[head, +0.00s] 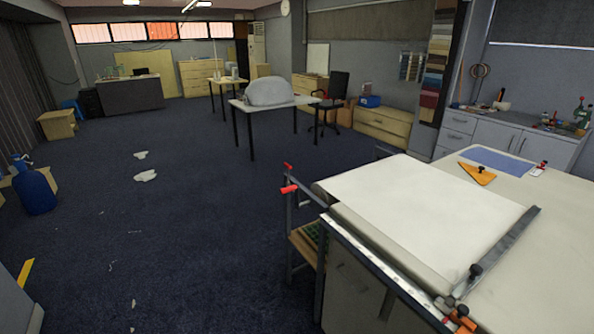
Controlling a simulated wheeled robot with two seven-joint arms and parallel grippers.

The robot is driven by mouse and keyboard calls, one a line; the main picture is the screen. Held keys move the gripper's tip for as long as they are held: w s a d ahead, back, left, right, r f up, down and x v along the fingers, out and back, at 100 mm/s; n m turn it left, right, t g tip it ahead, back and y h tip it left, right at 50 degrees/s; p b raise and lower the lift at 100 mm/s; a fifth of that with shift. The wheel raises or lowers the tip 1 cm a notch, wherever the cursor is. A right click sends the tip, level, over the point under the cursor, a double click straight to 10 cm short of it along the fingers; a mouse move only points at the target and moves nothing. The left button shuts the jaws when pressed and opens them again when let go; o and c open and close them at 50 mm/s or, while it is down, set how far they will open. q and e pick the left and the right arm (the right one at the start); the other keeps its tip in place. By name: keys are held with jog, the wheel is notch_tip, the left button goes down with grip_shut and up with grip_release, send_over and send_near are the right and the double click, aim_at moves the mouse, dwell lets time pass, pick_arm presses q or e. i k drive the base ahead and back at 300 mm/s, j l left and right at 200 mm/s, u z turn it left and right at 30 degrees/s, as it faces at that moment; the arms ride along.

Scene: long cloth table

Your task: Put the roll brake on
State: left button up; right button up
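The long cloth table (564,215) stands at the right with pale cloth (425,205) spread over its near-left part. A roll of cloth (385,245) lies along the table's left edge. At the roll's near end a small black-knobbed lever (475,271) stands up beside a long grey metal bar (510,242). Orange-and-black parts (462,319) sit just below, at the table corner. I cannot tell for sure which of these is the roll brake, or its setting. Neither of my grippers is in view.
A frame with red-ended handles (289,189) stands at the table's far-left corner. An orange triangular tool (477,173) and a blue sheet (498,160) lie on the table. A blue bottle (34,188) stands at the far left. The carpet left of the table is mostly clear.

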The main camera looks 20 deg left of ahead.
aim_at(288, 167)
jog(key=i+j+z, duration=0.15)
jog(key=z, duration=0.2)
jog(key=i+j+z, duration=0.1)
jog(key=z, duration=0.25)
jog(key=i+j+z, duration=0.1)
jog(key=j, duration=0.35)
jog(key=i+j, duration=0.25)
jog(key=j, duration=0.2)
jog(key=i+j+z, duration=0.15)
jog(key=j, duration=0.35)
jog(key=i+j+z, duration=0.1)
jog(key=j, duration=0.35)
jog(key=i+j, duration=0.1)
jog(key=j, duration=0.4)
jog(key=i+j+z, duration=0.15)
jog(key=j, duration=0.35)
